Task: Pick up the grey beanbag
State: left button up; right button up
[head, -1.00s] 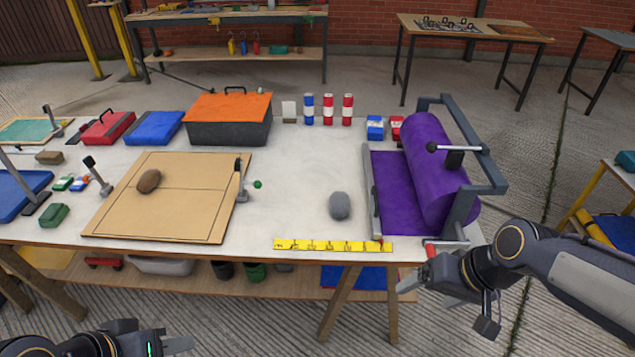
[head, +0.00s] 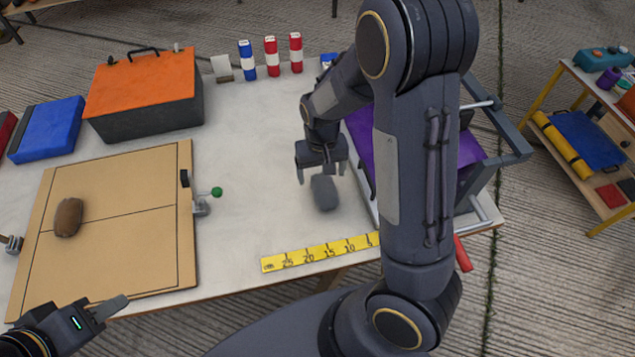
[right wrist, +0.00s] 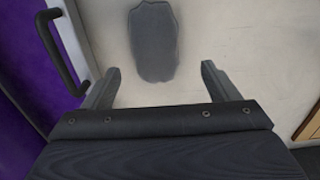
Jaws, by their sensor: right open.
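The grey beanbag (head: 325,193) lies on the pale table top (head: 245,170), just left of the purple roller device. My right gripper (head: 321,178) is above the table at the far end of the beanbag, pointing down, open and empty. In the right wrist view the beanbag (right wrist: 153,42) lies ahead of the two spread fingers (right wrist: 158,88), roughly centred between them and not gripped. My left gripper (head: 112,312) is low at the left, near the front edge of the wooden board; only part of it shows, and its opening is unclear.
The purple roller device (head: 470,150) stands close to the right of the beanbag, partly hidden by my right arm. A yellow ruler strip (head: 318,252) lies along the front edge. A brown beanbag (head: 68,217) rests on the wooden board (head: 120,250). An orange-lidded box (head: 145,95) stands behind.

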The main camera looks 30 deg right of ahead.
aim_at(324, 186)
jog(key=f, duration=0.4)
jog(key=s+f, duration=0.1)
jog(key=f, duration=0.1)
jog(key=shift+d, duration=0.2)
jog(key=c, duration=1.4)
jog(key=shift+r, duration=0.15)
